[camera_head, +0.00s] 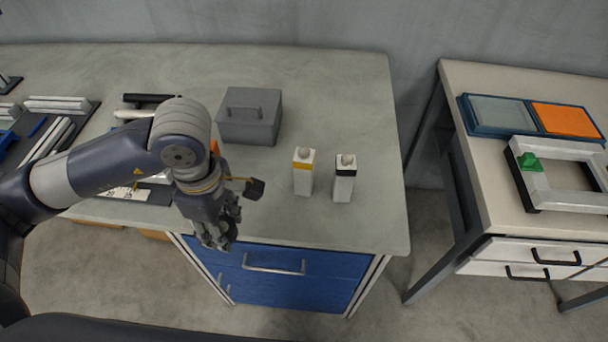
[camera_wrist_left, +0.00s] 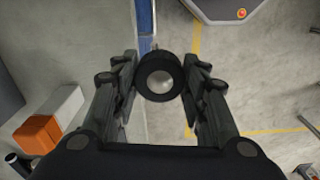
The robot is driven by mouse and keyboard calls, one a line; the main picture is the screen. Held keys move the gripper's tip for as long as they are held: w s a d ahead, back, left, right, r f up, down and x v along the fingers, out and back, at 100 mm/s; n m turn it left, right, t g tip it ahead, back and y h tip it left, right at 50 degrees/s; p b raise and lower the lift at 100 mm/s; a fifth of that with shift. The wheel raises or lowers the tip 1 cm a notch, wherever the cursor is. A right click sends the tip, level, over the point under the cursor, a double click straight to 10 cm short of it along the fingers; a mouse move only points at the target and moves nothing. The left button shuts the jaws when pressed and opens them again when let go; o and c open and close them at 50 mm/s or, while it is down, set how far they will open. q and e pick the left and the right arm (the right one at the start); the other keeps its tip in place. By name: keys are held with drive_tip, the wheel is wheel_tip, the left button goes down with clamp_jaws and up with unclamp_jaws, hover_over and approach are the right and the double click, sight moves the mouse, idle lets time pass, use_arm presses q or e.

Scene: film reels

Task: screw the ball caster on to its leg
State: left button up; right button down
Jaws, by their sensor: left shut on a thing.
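My left gripper (camera_head: 222,238) is over the front edge of the grey worktop, pointing down. In the left wrist view its fingers (camera_wrist_left: 160,80) are shut on a round black ring-shaped part with a paler centre, which looks like the ball caster (camera_wrist_left: 160,63). In the head view the caster cannot be made out between the fingers. Two upright white posts, one with a yellow band (camera_head: 303,178) and one with a black band (camera_head: 344,186), stand to the right of the gripper, apart from it. Each has a small rounded knob on top. Which is the caster's leg I cannot tell.
A grey lidded box (camera_head: 249,117) stands behind the posts. A white and orange block (camera_wrist_left: 62,112) shows in the left wrist view. Blue drawers (camera_head: 285,276) are below the worktop. Another table (camera_head: 480,160) with trays and a white frame (camera_head: 550,188) stands right, across a gap.

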use_arm(q)
drive_tip(key=m, duration=0.4)
drive_tip(key=shift+w+a+r, duration=0.3)
drive_tip(key=shift+w+r, duration=0.1)
drive_tip(key=m, duration=0.4)
drive_tip(key=shift+w+a+r, duration=0.25)
drive_tip(key=shift+w+r, duration=0.05)
drive_tip(key=shift+r, duration=0.05)
drive_tip(key=m, duration=0.2)
drive_tip(key=r+m, duration=0.1)
drive_tip(key=m, duration=0.2)
drive_tip(key=w+a+m, duration=0.1)
drive_tip(key=m, duration=0.2)
drive_tip(key=shift+r, duration=0.2)
